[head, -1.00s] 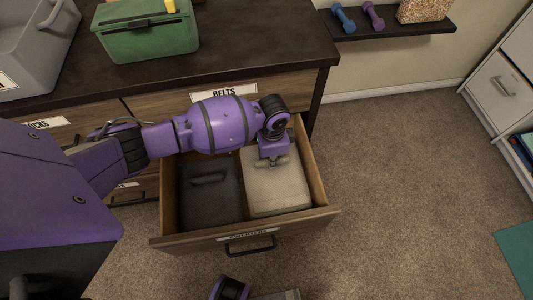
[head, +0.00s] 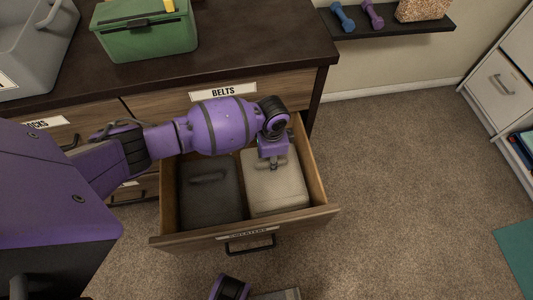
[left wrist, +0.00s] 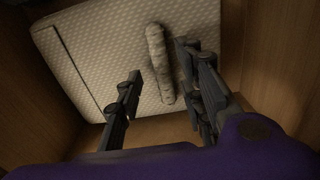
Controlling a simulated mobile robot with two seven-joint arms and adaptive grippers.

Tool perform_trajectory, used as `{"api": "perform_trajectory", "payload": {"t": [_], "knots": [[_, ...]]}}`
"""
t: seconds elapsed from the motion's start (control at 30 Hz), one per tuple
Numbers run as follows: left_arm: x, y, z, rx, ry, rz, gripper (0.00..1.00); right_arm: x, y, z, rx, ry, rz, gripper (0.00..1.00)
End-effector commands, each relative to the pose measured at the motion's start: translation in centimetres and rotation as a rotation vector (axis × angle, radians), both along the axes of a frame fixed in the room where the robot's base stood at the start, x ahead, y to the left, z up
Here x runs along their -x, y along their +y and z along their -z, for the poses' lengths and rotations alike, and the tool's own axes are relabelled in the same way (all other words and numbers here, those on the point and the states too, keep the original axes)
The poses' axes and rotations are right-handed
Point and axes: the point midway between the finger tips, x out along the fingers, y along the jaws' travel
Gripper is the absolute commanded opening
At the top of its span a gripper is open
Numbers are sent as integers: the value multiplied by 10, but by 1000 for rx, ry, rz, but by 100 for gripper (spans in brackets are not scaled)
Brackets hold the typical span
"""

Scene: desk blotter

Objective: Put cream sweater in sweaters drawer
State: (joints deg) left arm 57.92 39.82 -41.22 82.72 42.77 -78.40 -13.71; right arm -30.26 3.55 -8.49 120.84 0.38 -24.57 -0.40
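The cream sweater (head: 285,192) lies folded in the right part of the open sweaters drawer (head: 168,240), beside a dark folded sweater (head: 207,205). In the left wrist view the cream sweater (left wrist: 105,45) has a raised, roll-like grip on top. My left gripper (head: 272,165) is just above it, pointing down into the drawer. In the left wrist view the fingers of my left gripper (left wrist: 162,72) are spread to either side of the roll, with a visible gap on the left side. Contact on the right side is unclear.
The dresser top holds a green box (head: 150,35) and a grey bin (head: 35,45). The belts drawer (head: 275,85) above is shut. A dark shelf (head: 395,28) with dumbbells is at the upper right. Carpeted floor (head: 410,170) to the right is clear.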

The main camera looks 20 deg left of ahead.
Motion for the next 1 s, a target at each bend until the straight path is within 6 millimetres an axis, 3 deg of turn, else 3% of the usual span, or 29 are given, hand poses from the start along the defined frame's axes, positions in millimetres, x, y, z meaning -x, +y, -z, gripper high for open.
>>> {"api": "perform_trajectory", "payload": {"t": [0.27, 0.7, 1.0], "knots": [[-1, 0, -8, -1, -3, 1, 36, 2, 0, 0, 1, 3, 1, 53], [-2, 0, -99, 2, -5, 1, 36, 1, 0, -22, 5, -6, -7, 53], [-1, 0, -131, 1, -1, 1, 36, -9, 3, -28, 5, -25, -18, 53]]}}
